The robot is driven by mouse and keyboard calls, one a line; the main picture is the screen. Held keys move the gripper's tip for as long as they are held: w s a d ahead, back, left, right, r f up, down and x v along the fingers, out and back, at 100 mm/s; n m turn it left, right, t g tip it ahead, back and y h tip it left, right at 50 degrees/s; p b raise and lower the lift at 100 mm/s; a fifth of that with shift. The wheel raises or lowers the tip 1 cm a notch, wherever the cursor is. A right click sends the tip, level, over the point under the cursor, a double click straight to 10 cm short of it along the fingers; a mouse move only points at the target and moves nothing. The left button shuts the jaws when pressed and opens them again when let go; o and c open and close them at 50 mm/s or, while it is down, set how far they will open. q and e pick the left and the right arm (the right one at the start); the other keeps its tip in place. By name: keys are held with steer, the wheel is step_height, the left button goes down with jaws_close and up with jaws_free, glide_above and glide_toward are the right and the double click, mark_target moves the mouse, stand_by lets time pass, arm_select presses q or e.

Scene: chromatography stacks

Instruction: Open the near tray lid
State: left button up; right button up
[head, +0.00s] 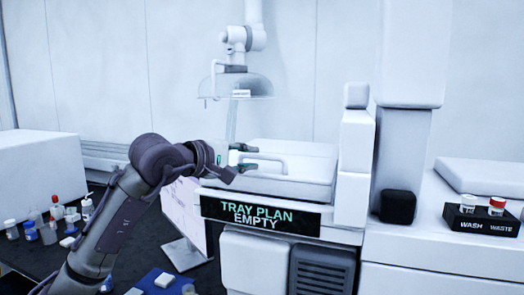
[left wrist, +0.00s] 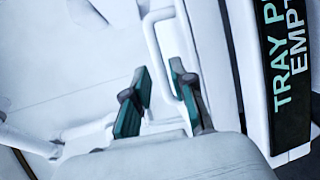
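The near tray lid (head: 308,188) is a white, shallow cover lying flat on the instrument above the "TRAY PLAN EMPTY" panel. It looks closed. Its white loop handle (head: 272,158) sticks up at its left side; it also shows in the left wrist view (left wrist: 158,55). My left gripper (head: 240,158) is at the handle's left end. Its two teal-padded fingers (left wrist: 160,92) are apart, with part of the handle bar seen between or just beyond them. I cannot tell whether they touch it. My right gripper is not in view.
The "TRAY PLAN EMPTY" panel (head: 260,216) is just below the lid. A white column (head: 354,165) stands at its right. A lamp-like hood (head: 236,86) hangs above and behind. A black wash/waste holder (head: 482,220) is on the right bench. Bottles (head: 57,207) crowd the dark left table.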

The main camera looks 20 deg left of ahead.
mark_target(260, 158)
arm_select(q)
steer(key=p+x, duration=0.1)
steer(key=x, duration=0.4)
jaws_close()
